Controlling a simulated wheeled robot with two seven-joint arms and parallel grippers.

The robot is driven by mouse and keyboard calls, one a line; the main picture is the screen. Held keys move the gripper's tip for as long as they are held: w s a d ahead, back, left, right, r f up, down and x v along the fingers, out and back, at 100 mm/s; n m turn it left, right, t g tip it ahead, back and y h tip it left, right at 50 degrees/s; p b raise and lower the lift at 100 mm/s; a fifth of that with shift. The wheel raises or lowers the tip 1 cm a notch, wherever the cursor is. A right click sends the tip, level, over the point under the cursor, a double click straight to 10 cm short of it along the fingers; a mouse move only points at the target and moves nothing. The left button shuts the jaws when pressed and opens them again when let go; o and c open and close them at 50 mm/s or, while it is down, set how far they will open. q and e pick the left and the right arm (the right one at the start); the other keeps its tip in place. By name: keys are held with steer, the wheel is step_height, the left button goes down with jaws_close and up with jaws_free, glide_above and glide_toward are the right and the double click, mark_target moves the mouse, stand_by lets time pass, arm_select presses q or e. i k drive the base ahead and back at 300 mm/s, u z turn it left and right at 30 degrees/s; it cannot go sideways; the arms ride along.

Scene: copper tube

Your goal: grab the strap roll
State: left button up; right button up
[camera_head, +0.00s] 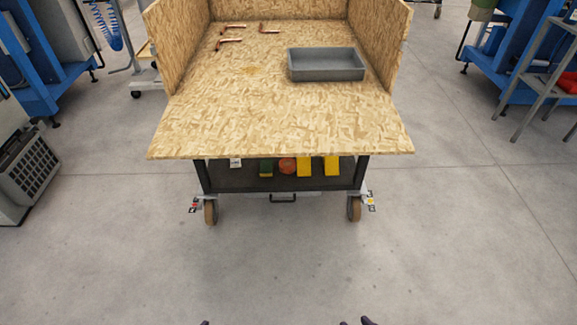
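A round orange-red roll (286,165), which looks like the strap roll, is on the lower shelf of the wooden cart. The tabletop's front edge partly hides it. Dark tips of my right gripper (356,321) show at the bottom edge, apart with a gap between them and nothing seen in it. Only a sliver of my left gripper (205,322) shows at the bottom edge, so its opening cannot be told. Both grippers are well in front of the cart, far from the roll.
Yellow objects (304,166) stand right of the roll and a green one (266,167) left of it. The tabletop (280,125) overhangs the dark shelf (230,177). A grey tray (326,74) and copper tubes (230,40) lie on top. The floor before the cart is clear.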

mark_target(286, 165)
steer(key=u, duration=0.25)
steer(key=k, duration=0.3)
steer(key=u, duration=0.95)
steer(key=k, duration=1)
steer(key=u, duration=0.85)
steer(key=i, duration=2.15)
steer(key=z, duration=0.3)
steer(key=i, duration=2.75)
steer(key=z, duration=1.55)
steer(key=i, duration=1.25)
steer(key=z, duration=1.65)
steer(key=i, duration=0.45)
steer(key=z, duration=0.2)
